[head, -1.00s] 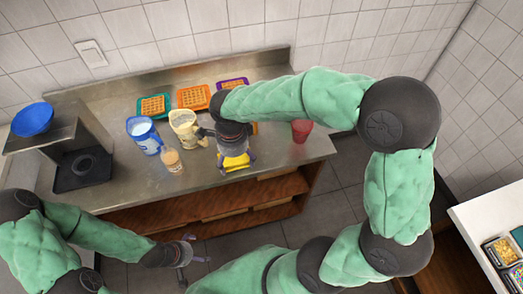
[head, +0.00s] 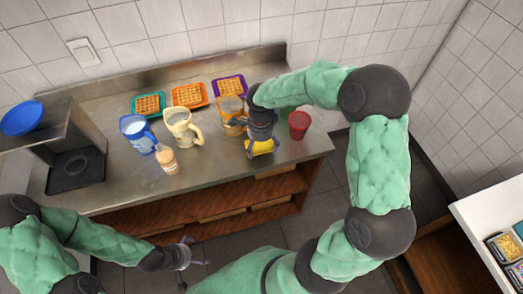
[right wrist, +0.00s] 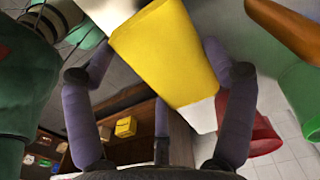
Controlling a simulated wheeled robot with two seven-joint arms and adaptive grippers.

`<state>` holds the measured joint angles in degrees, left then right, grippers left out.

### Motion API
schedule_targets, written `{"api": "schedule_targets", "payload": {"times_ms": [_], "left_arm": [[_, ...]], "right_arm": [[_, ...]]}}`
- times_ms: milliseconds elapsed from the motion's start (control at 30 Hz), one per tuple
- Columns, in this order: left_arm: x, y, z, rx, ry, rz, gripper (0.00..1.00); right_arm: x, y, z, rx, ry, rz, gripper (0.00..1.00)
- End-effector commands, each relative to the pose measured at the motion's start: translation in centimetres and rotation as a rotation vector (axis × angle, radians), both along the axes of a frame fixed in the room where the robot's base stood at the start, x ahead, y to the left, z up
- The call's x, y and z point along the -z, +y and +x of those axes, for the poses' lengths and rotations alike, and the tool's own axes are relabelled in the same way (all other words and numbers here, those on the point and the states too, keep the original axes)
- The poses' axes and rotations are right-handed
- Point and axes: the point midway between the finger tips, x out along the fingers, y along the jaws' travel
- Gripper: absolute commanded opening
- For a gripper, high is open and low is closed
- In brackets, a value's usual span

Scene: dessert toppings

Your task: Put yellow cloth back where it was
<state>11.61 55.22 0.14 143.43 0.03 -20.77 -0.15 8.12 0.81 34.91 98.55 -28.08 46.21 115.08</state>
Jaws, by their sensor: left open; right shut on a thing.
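The yellow cloth (head: 262,147) is in my right gripper (head: 260,140), near the counter's front edge at right of centre. In the right wrist view the cloth (right wrist: 165,55) is between the fingers of my right gripper (right wrist: 160,85), with a white patch at its lower end. I cannot tell whether the cloth touches the counter. My left gripper (head: 190,254) is open and empty, low in front of the counter.
The steel counter (head: 215,165) holds a blue pitcher (head: 138,134), a cream pitcher (head: 183,128), an amber pitcher (head: 232,115) and a small bottle (head: 166,159). A red cup (head: 299,125) stands right of my right gripper. Waffles on coloured trays (head: 189,94) lie behind.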

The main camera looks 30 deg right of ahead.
Motion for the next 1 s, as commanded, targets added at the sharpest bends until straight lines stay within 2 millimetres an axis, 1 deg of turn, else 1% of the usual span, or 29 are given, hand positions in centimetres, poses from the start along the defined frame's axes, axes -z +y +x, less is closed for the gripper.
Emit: {"api": "schedule_targets", "payload": {"times_ms": [33, 100, 233, 500, 633, 667, 700, 733, 1000], "left_arm": [[0.2, 0.0, 0.0, 0.000, 0.000, 0.000, 0.99], [0.5, 0.0, 0.0, 0.000, 0.000, 0.000, 0.99], [0.8, 0.0, 0.0, 0.000, 0.000, 0.000, 0.99], [0.8, 0.0, 0.0, 0.000, 0.000, 0.000, 0.99], [1.2, 0.0, 0.0, 0.000, 0.000, 0.000, 0.99], [1.2, 0.0, 0.0, 0.000, 0.000, 0.000, 0.99], [1.1, 0.0, 0.0, 0.000, 0.000, 0.000, 0.99], [1.1, 0.0, 0.0, 0.000, 0.000, 0.000, 0.99], [1.0, 0.0, 0.0, 0.000, 0.000, 0.000, 0.99]], "right_arm": [[0.7, -0.4, 0.1, 0.001, 0.003, 0.000, 0.53], [1.8, -0.3, 0.0, -0.001, 0.005, 0.000, 0.53], [3.4, -0.3, 0.0, 0.000, 0.003, 0.001, 0.53], [3.4, -0.3, 0.1, 0.000, 0.000, 0.000, 0.53], [3.8, -0.3, 0.1, 0.000, 0.000, 0.000, 0.53], [3.8, -0.3, 0.1, 0.000, 0.001, 0.000, 0.87], [3.7, -0.3, 0.1, 0.000, 0.001, 0.000, 0.98], [3.7, -0.3, 0.1, 0.000, 0.001, 0.000, 1.00], [3.7, -0.3, 0.1, 0.000, 0.001, 0.000, 1.00]]}}
